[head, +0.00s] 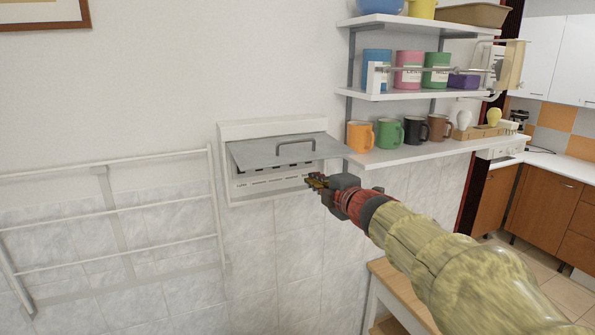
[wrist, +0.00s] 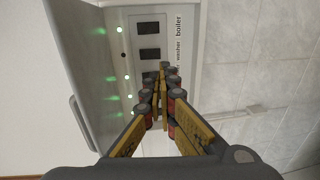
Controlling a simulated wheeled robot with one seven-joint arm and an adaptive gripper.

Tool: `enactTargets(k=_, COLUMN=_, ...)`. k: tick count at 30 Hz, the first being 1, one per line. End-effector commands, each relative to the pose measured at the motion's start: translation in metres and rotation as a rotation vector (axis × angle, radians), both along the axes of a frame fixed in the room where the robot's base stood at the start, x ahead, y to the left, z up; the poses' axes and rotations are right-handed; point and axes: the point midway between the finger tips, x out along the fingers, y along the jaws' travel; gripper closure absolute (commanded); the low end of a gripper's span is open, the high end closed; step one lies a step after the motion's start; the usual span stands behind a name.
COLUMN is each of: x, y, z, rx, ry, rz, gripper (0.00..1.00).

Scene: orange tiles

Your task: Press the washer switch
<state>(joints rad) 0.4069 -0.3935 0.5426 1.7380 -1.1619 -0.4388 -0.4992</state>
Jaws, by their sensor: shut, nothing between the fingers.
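The white switch box (head: 228,140) hangs on the wall in the head view, with its grey handled cover (head: 262,150) swung up. The lower panel with its row of labels shows under the cover. In the wrist view the panel is turned on its side. A dark switch (wrist: 149,54) sits beside the label "washer", and another dark switch (wrist: 150,27) sits beside "boiler". My gripper (head: 316,182) is shut and empty at the panel's lower right. In the wrist view its fingertips (wrist: 165,70) appear just below the washer switch and hide the switches further down. I cannot tell whether they touch the panel.
White shelves (head: 420,150) with mugs and cans are at the right. A white drying rack (head: 215,200) is at the left. A wooden table (head: 400,290) stands below my arm.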

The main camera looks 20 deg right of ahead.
Motion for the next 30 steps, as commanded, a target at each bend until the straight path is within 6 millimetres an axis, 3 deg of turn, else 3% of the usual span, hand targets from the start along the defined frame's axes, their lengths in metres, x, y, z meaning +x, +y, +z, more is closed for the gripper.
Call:
enactTargets(k=16, x=0.101, y=0.0, z=-0.015, rx=0.001, ry=0.002, rz=0.001, gripper=1.0)
enactTargets(k=22, x=0.118, y=0.0, z=-0.015, rx=0.001, ry=0.0, rz=0.0, gripper=1.0)
enactTargets(k=30, x=0.122, y=0.0, z=-0.015, rx=0.001, ry=0.001, rz=-0.001, gripper=1.0)
